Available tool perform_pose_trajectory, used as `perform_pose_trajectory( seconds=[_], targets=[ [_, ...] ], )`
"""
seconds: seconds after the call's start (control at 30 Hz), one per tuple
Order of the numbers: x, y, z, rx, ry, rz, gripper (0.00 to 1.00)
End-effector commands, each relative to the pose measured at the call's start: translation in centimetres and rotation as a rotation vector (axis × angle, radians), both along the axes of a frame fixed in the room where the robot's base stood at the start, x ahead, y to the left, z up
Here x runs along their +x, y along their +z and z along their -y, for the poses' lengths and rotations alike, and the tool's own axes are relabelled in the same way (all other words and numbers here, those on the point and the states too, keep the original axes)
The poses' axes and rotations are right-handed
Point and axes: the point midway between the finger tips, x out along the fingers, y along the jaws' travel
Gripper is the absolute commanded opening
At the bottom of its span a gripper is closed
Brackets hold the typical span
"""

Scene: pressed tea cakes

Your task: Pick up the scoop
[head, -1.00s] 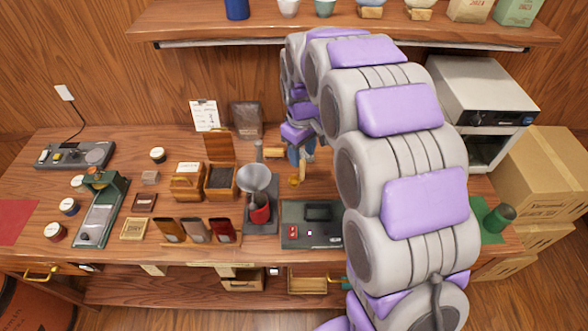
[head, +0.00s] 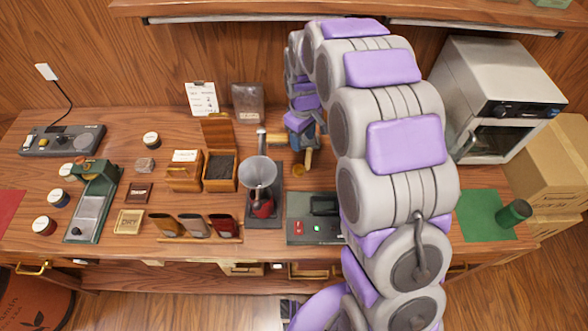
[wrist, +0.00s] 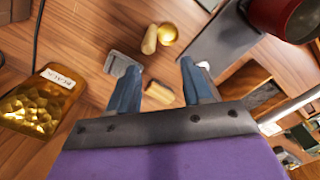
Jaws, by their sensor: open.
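The scoop, with a round brass bowl and a short wooden handle, lies on the wooden desk just beyond my fingertips in the wrist view (wrist: 165,36). In the head view its brass end (head: 298,170) shows beside my gripper (head: 304,150). My gripper (wrist: 155,72) is open, its two blue fingers spread with nothing held. A small wooden piece (wrist: 159,93) shows between the fingers, below them; I cannot tell what it belongs to. In the head view my arm hides part of the gripper.
A funnel on a stand (head: 258,175) with a red cup (head: 262,208) stands left of my gripper. A scale (head: 313,218) sits in front. A gold pouch (wrist: 42,100) lies lower left in the wrist view. Wooden boxes (head: 220,172) stand further left.

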Motion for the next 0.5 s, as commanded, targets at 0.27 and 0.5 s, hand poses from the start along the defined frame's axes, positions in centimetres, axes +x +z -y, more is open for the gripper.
perform_pose_trajectory(
  seconds=[0.27, 0.5],
  targets=[
    [-0.1, -3.9, 0.5, 0.001, -0.004, -0.004, 0.50],
    [-0.1, -6.2, -0.6, -0.011, -0.002, -0.004, 0.50]
  ],
)
